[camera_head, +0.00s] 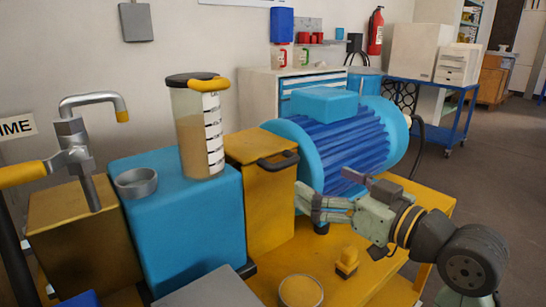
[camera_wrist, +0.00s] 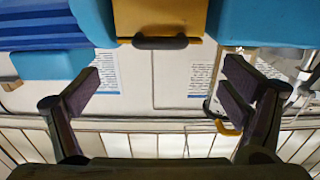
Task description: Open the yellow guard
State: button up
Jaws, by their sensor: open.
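The yellow guard (camera_head: 262,200) is a box-like cover standing between the blue block (camera_head: 185,225) and the finned blue motor (camera_head: 345,140). Its dark handle (camera_head: 278,160) is on its upper part. In the wrist view the guard (camera_wrist: 185,18) is at the top centre, cut off by the frame, with its handle (camera_wrist: 160,43) along its edge. My gripper (camera_head: 304,200) is to the right of the guard, in front of the motor. In the wrist view my gripper (camera_wrist: 163,82) is open and empty, its fingers spread either side of the handle's line and apart from it.
A clear measuring jug (camera_head: 200,130) with a yellow handle stands on the blue block. A small yellow piece (camera_head: 346,262) and a round yellow-topped container (camera_head: 300,291) are on the yellow base (camera_head: 385,290) at the front. A pipe with a yellow lever (camera_head: 22,174) rises at left.

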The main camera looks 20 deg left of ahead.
aim_at(289, 164)
jog(key=p+x, duration=0.1)
jog(key=x, duration=0.8)
jog(key=shift+w+a+r, duration=0.1)
jog(key=shift+w+a, duration=0.05)
jog(key=shift+a, duration=0.15)
jog(key=shift+w+a, duration=0.3)
jog(key=shift+a, duration=0.15)
jog(key=shift+c, duration=0.4)
